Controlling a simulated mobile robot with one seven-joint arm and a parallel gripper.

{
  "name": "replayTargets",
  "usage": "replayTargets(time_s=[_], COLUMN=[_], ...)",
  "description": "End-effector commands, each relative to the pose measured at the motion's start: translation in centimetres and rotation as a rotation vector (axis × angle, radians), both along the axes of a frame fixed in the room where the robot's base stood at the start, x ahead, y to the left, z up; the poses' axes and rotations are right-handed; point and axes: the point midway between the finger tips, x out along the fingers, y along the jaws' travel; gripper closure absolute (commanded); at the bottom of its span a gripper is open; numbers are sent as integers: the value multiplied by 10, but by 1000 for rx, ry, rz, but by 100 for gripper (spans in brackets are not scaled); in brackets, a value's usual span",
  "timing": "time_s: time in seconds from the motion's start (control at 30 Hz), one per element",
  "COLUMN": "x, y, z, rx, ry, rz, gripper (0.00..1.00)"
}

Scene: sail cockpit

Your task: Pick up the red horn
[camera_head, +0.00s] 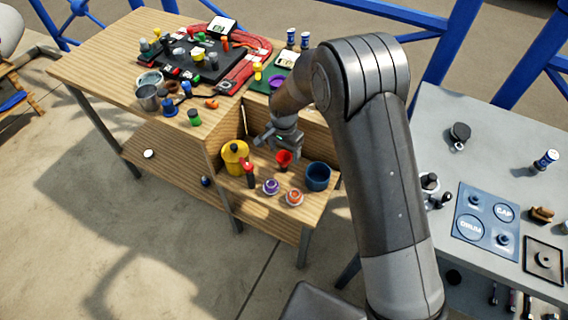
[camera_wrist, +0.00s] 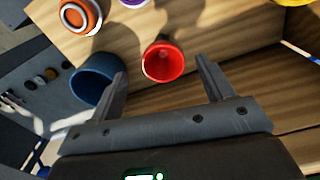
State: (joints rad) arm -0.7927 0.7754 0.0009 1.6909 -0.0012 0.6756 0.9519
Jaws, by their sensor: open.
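The red horn (camera_head: 284,157) appears as a small flared red piece on the wooden lower shelf in the head view. In the wrist view the red horn (camera_wrist: 163,62) shows its round open mouth toward the camera, between and just beyond my fingertips. My gripper (camera_head: 280,146) is above and close to it in the head view. In the wrist view my gripper (camera_wrist: 162,72) has its two fingers wide apart with nothing held between them. I cannot tell whether a finger touches the horn. Its underside is hidden.
A dark blue cup (camera_head: 318,177) stands right of the horn, near the left finger in the wrist view. Orange-white (camera_head: 294,198) and purple-white (camera_head: 271,187) round pieces lie in front. A yellow pot (camera_head: 234,157) and another red item (camera_head: 248,172) stand left. Wooden walls enclose the back.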

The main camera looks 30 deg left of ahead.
Motion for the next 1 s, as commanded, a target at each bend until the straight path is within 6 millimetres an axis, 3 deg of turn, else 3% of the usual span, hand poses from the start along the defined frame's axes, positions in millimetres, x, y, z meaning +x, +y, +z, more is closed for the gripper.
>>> replayTargets(time_s=[0.4,0.63,1.0], x=[2,2,2], y=[3,3,3], z=[-49,-51,-51], rx=[0,1,1], ry=[1,0,0], rz=[0,0,0], gripper=[26,26,55])
